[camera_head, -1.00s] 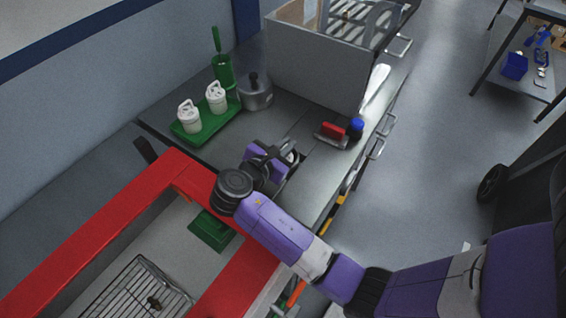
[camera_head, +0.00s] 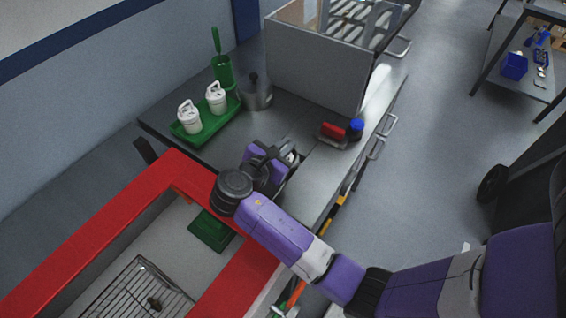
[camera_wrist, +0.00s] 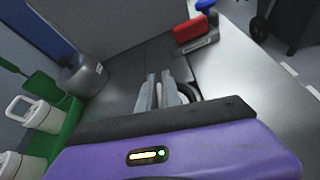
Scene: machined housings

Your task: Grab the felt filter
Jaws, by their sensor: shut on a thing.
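My gripper (camera_head: 284,152) is low over the grey worktop, beside the red frame. In the wrist view its two grey fingers (camera_wrist: 165,88) are close together, with a thin pale piece between them. That piece appears to be part of the felt filter (camera_wrist: 160,94); most of it is hidden by the fingers. A dark-rimmed round shape with a pale inside (camera_wrist: 190,92) lies just right of the fingers. In the head view a small white and dark round part (camera_head: 292,157) shows at the fingertips; I cannot tell its full shape.
A green tray (camera_head: 207,130) holds two white lidded jars. A green cup with a brush (camera_head: 222,70) and a grey lidded pot (camera_head: 256,92) stand behind. A red block (camera_head: 332,131) and a blue-topped item (camera_head: 355,128) sit right. A grey box (camera_head: 315,75) bounds the back.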

